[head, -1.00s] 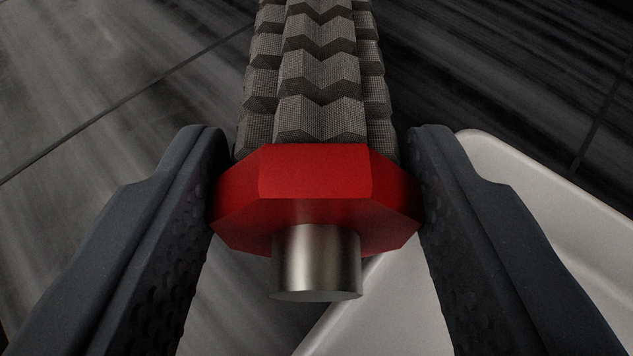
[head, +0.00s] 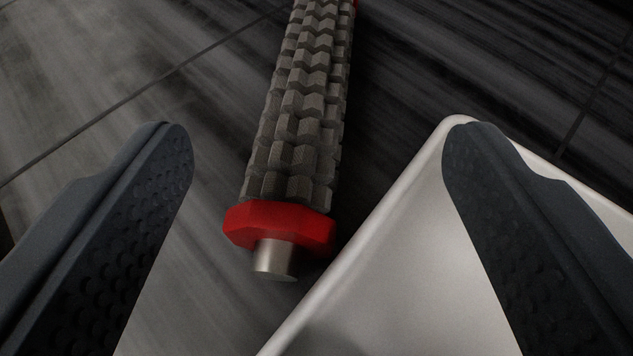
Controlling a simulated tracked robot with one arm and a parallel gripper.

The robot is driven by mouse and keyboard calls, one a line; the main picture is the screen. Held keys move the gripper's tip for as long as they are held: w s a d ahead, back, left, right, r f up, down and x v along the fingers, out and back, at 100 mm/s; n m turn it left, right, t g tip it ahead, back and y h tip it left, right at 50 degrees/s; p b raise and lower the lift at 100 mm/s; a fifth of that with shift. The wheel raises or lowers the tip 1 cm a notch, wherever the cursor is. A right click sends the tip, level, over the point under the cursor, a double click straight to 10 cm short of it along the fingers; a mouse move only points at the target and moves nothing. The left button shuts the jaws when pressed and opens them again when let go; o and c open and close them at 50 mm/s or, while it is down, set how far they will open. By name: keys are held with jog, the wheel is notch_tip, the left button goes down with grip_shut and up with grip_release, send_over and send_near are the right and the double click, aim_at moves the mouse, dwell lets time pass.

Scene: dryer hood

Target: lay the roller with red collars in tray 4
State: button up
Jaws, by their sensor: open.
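The roller (head: 297,110) has a grey, chevron-ribbed body, a red collar (head: 278,227) at its near end and a short bare metal shaft end. Part of a second red collar shows at its far end at the top edge. It lies on the dark floor, left of a white tray (head: 385,230), outside its rim. My gripper (head: 318,145) is open and empty, its two dark fingers wide apart, with the roller between and below them in the picture. The right finger covers part of the tray. No number on the tray is visible.
The floor (head: 90,80) is dark, streaked and crossed by thin seams. It is clear to the left of the roller. The tray's pale rim runs close along the roller's right side, and the tray's visible inside looks empty.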

jog(key=v, duration=1)
jog(key=shift+s, duration=0.2)
jog(key=shift+r, duration=0.15)
jog(key=s+a+r, duration=0.3)
jog(key=a+r, duration=0.1)
jog(key=r, duration=0.6)
jog(key=s+a+r+t, duration=0.1)
jog(key=s+a+r, duration=0.2)
jog(key=r, duration=0.8)
jog(key=s+a+r, duration=0.4)
jog(key=s+r, duration=0.1)
jog(key=r, duration=0.5)
jog(key=shift+a+r+n+t+y, duration=0.3)
jog(key=shift+a+r, duration=0.05)
jog(key=shift+r, duration=0.05)
jog(key=shift+o, duration=0.4)
jog(key=s+a+r, duration=0.3)
jog(key=s+r, duration=0.3)
jog(key=s, duration=0.1)
jog(key=shift+a+r, duration=0.35)
jog(key=shift+a, duration=0.05)
